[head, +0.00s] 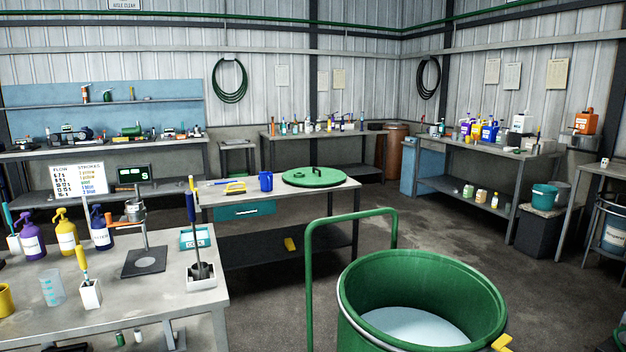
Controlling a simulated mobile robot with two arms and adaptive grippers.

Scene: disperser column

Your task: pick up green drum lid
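An open green drum (421,280) with pale contents stands in front of me at lower right. Neither of my grippers shows in the head view.
A green tubular rail (309,270) stands beside the drum. The floor right of the bench is clear.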

